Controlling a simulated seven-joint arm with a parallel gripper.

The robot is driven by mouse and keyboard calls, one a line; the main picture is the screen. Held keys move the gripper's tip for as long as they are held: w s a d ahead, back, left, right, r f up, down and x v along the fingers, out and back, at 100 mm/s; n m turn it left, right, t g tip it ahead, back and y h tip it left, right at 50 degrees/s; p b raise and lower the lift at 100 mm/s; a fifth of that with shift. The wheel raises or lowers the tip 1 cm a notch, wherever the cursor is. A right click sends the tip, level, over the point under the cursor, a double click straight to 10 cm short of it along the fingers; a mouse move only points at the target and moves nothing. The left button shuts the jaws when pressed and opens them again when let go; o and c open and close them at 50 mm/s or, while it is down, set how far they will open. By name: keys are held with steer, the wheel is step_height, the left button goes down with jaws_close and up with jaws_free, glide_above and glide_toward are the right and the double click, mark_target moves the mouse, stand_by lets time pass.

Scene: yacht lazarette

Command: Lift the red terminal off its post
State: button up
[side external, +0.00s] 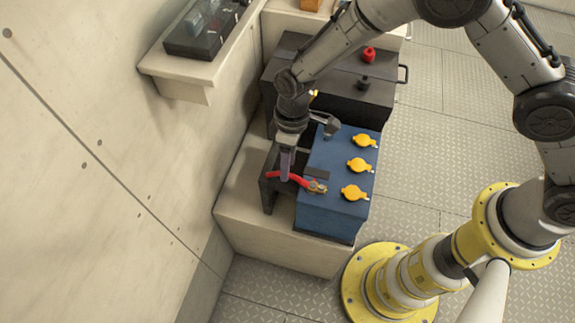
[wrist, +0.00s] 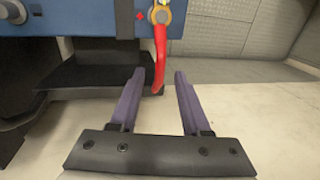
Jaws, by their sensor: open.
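The red terminal (side external: 317,187) is a brass ring end on a red cable (side external: 287,178). It sits around its post at the front left corner of the blue battery (side external: 345,145). In the wrist view the brass ring (wrist: 160,15) is at the top, and the red cable (wrist: 159,55) hangs down toward the gap between my fingers. My gripper (side external: 286,178) is open just left of the terminal, beside the battery. In the wrist view my gripper (wrist: 159,73) shows both purple fingers apart, with nothing clamped. Whether the cable touches a finger I cannot tell.
Yellow caps (side external: 358,165) line the battery top. A dark terminal (side external: 331,125) sits at its back left. A dark case (side external: 320,75) with a red knob (side external: 369,54) stands behind. The wall and shelf (side external: 195,65) are close on the left.

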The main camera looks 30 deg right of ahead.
steer(key=shift+s+a+f, duration=0.1)
steer(key=shift+f, duration=0.65)
steer(key=shift+c, duration=0.4)
jaws_close()
stand_by(0.6)
